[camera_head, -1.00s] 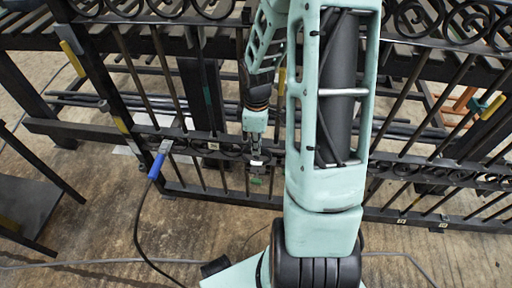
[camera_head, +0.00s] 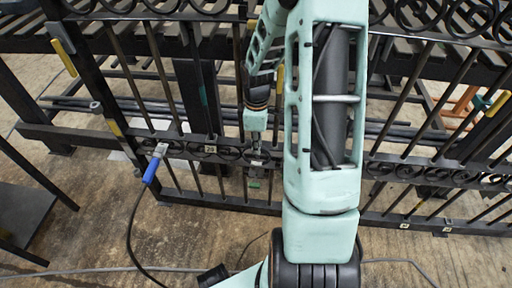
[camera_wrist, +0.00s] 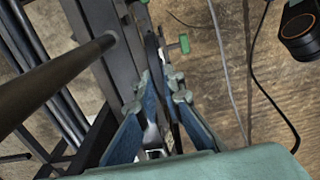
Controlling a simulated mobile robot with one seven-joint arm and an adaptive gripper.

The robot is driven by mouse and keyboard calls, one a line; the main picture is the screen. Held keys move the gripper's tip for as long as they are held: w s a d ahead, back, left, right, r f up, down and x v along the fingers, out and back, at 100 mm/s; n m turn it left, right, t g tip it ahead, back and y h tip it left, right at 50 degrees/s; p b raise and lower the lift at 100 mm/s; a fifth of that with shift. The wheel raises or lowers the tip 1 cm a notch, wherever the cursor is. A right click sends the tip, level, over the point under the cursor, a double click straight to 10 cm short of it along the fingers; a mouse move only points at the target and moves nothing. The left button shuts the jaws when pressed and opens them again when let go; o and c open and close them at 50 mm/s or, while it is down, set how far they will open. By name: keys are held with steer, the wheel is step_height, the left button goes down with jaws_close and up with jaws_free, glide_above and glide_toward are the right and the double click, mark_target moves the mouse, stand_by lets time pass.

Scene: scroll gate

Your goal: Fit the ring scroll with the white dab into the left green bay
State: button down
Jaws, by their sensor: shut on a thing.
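My gripper (camera_head: 255,158) is at the scroll band of the black gate, left of my forearm in the head view. In the wrist view, its blue-padded fingers (camera_wrist: 160,88) are closed about a thin dark iron piece, most likely the ring scroll (camera_wrist: 163,65). A pale patch shows low between the fingers; I cannot tell whether it is the white dab. A green piece (camera_head: 254,184) sits just below the gripper on the gate, and a green piece (camera_wrist: 181,43) shows just beyond the fingertips in the wrist view. The bay itself is mostly hidden, so I cannot tell how the scroll sits.
A blue-handled clamp (camera_head: 153,168) grips the gate left of my gripper, with a dark cable hanging from it. A dark round bar (camera_wrist: 55,78) crosses the wrist view close to my left finger. A dark table (camera_head: 28,215) stands at the left. Concrete floor lies in front.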

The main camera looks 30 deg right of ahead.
mark_target(257, 158)
steer(key=shift+f+b, duration=0.95)
steer(key=shift+f, duration=0.95)
steer(key=shift+f+b, duration=0.5)
steer(key=shift+f, duration=1.05)
stand_by(1.6)
steer(key=c, duration=2)
jaws_free()
steer(key=shift+r, duration=0.1)
steer(key=shift+r, duration=3.7)
